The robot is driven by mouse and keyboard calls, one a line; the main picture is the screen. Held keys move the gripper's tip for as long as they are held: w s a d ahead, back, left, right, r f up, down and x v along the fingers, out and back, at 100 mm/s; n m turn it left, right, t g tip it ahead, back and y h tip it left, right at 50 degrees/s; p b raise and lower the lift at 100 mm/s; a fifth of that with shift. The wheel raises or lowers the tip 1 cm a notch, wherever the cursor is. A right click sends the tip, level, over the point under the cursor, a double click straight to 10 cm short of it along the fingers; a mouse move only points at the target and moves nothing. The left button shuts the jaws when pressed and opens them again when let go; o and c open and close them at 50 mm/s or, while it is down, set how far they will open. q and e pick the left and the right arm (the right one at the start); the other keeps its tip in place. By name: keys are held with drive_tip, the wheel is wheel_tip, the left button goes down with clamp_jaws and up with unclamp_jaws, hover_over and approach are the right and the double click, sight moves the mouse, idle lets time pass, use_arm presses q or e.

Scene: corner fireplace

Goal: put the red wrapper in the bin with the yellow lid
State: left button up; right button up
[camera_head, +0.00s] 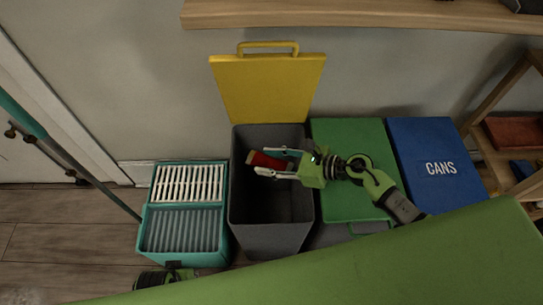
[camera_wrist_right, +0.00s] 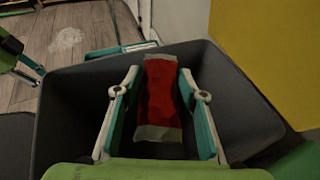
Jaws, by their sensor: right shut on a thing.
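The red wrapper (camera_head: 262,160), with pale ends, is between the fingers of my right gripper (camera_head: 275,164). The right gripper is shut on it and holds it over the open mouth of the dark grey bin (camera_head: 270,229). The bin's yellow lid (camera_head: 268,85) stands raised against the wall. In the right wrist view the wrapper (camera_wrist_right: 160,95) lies lengthwise between the two fingers, with the grey bin (camera_wrist_right: 70,95) around and below it. Part of my left arm shows low at the left of the head view; its fingers cannot be made out there.
A bin with a closed green lid (camera_head: 352,165) and a blue-lidded bin (camera_head: 437,170) marked CANS stand to the right. A teal mop bucket (camera_head: 183,255) stands close on the left, with a pole (camera_head: 80,168) beside it. A wooden shelf (camera_head: 360,14) runs above.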

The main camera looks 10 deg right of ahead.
drive_tip(key=shift+f, duration=0.1)
drive_tip(key=o, duration=0.8)
drive_tip(key=shift+s+d, duration=0.1)
drive_tip(key=v, duration=1.2)
